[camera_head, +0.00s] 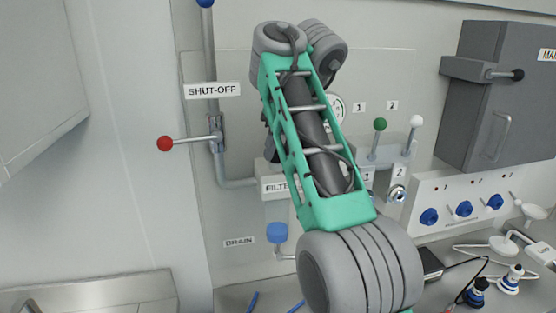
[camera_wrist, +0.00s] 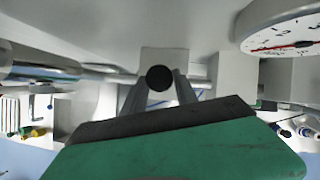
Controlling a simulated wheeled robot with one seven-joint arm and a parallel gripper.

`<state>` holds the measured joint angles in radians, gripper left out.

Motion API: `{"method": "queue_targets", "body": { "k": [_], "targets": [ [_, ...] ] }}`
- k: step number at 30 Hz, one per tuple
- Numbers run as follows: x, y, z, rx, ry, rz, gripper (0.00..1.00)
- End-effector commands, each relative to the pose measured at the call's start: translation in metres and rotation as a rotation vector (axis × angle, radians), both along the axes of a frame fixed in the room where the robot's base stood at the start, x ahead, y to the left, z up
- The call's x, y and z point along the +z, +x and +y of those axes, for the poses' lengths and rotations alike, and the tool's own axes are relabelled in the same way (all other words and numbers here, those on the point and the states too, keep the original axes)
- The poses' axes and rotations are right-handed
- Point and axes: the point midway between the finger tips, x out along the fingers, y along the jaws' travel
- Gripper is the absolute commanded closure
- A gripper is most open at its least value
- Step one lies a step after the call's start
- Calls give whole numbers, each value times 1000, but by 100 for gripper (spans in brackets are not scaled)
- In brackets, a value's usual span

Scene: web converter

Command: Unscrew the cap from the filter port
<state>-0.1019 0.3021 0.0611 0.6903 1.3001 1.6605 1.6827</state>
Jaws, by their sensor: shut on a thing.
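The filter housing, with its partly covered FILTER label (camera_head: 280,187), is on the wall panel behind my arm in the head view. My arm hides the filter port and my gripper there. In the wrist view my gripper (camera_wrist: 160,82) points at a pale block (camera_wrist: 165,55). A dark round thing, which looks like the cap (camera_wrist: 159,77), sits between the two grey fingertips. The fingers are shut on it. I cannot tell whether its thread is still engaged.
A red-knobbed shut-off lever (camera_head: 165,143) is left of my arm, and a blue drain knob (camera_head: 277,232) is below. Green (camera_head: 380,124) and white (camera_head: 416,121) levers stand right. A gauge (camera_wrist: 285,30) is close at the wrist view's upper right.

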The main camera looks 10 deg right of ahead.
Motion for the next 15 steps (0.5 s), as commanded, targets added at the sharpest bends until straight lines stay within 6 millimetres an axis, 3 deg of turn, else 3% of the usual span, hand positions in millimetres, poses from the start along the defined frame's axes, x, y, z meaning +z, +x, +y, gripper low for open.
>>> {"method": "queue_targets", "body": {
  "k": [10, 15],
  "targets": [
    [-1, 1, -1, 84, 1, 1, 100],
    [2, 3, -5, 356, 2, 3, 100]
  ]
}}
